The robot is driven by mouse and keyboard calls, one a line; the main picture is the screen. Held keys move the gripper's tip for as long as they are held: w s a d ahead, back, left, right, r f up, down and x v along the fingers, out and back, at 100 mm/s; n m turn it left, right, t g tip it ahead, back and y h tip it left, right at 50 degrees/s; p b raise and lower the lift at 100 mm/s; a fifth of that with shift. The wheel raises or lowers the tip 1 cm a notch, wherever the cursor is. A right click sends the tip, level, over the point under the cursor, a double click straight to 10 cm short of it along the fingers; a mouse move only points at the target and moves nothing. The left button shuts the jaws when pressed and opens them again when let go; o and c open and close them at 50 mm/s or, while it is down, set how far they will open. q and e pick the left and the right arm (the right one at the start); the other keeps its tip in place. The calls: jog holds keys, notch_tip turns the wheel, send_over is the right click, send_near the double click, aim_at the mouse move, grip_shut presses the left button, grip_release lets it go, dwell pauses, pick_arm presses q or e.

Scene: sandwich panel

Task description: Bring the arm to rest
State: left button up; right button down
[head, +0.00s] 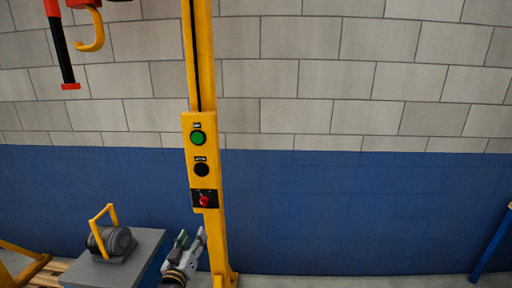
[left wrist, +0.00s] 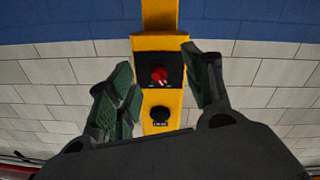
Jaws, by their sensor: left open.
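My left gripper (head: 190,240) is low in the head view, in front of the foot of the yellow post. It is open and empty, its two green-padded fingers apart. In the left wrist view the left gripper (left wrist: 160,88) shows with its fingers spread, and the red switch (left wrist: 159,74) and the black button (left wrist: 160,114) appear between them. In the head view the yellow panel has a green button (head: 197,138), a black button (head: 202,170) and the red switch (head: 204,200) on a dark plate. I cannot tell any contact with the panel. My right gripper is not in view.
A yellow post (head: 204,60) carries the panel. A grey block (head: 120,258) with a dark cylindrical part and yellow handle (head: 103,216) stands at lower left. A yellow hook (head: 92,32) hangs at upper left. A blue and grey wall is behind; the floor right of the post looks clear.

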pick_arm(q)
jog(key=s+d+f+m+g, duration=0.1)
jog(key=s+f+g, duration=0.25)
jog(key=f, duration=1.45)
jog(key=s+d+f+m+g, duration=0.1)
jog(key=s+f+g, duration=0.25)
jog(key=f, duration=1.45)
jog(key=s+a+f+m+g, duration=0.15)
jog(key=s+f+g, duration=0.45)
jog(key=s+f, duration=1.85)
jog(key=s+a+f+g, duration=0.2)
jog(key=s+f, duration=0.1)
jog(key=s, duration=0.8)
jog(key=s+a+f+m+g+y, duration=0.1)
jog(key=s+a+f+g, duration=0.1)
jog(key=s, duration=1)
jog(key=shift+s+a+f, duration=0.25)
jog(key=shift+a+f, duration=0.05)
jog(key=shift+f, duration=0.3)
jog(key=shift+s, duration=0.15)
